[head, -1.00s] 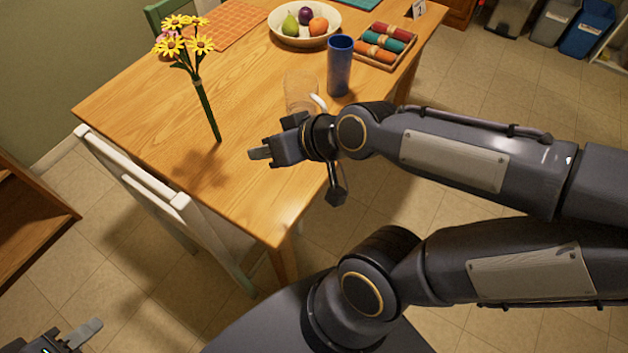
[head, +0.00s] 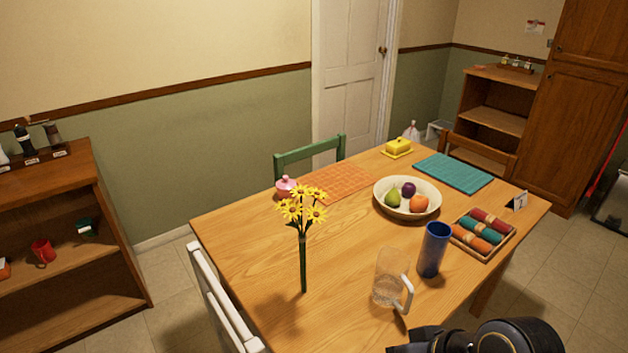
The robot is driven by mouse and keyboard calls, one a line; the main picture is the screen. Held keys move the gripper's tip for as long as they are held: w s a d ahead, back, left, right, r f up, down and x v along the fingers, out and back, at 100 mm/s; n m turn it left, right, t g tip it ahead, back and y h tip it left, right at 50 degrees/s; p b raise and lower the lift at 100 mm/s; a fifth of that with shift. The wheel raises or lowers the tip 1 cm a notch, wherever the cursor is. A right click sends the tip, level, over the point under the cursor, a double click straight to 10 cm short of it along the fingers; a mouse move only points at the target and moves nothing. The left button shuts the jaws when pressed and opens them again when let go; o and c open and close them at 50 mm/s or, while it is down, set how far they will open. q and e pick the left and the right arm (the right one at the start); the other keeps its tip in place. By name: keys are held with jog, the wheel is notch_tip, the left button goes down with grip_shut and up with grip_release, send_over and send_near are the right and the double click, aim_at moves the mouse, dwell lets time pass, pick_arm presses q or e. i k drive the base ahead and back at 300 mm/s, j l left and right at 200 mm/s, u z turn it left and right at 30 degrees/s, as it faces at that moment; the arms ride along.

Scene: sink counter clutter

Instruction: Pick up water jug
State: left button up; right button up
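The water jug (head: 389,277) is clear glass with a handle on its right side. It stands upright near the front edge of the wooden table, with what looks like a little water low inside. Part of my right arm shows at the bottom edge of the head view, just below the jug. Its fingertips are cut off by the frame, so I cannot see whether they are open. The jug and this arm look apart. My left gripper is outside the view.
A blue tumbler (head: 433,250) stands close right of the jug. A flower stem with yellow blooms (head: 302,215) stands to its left. Behind are a fruit bowl (head: 379,203) and a tray of rolled napkins (head: 507,244). A white chair (head: 222,306) stands at the table's left side.

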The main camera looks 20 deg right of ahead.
aim_at(392, 265)
jog(key=z, duration=1.45)
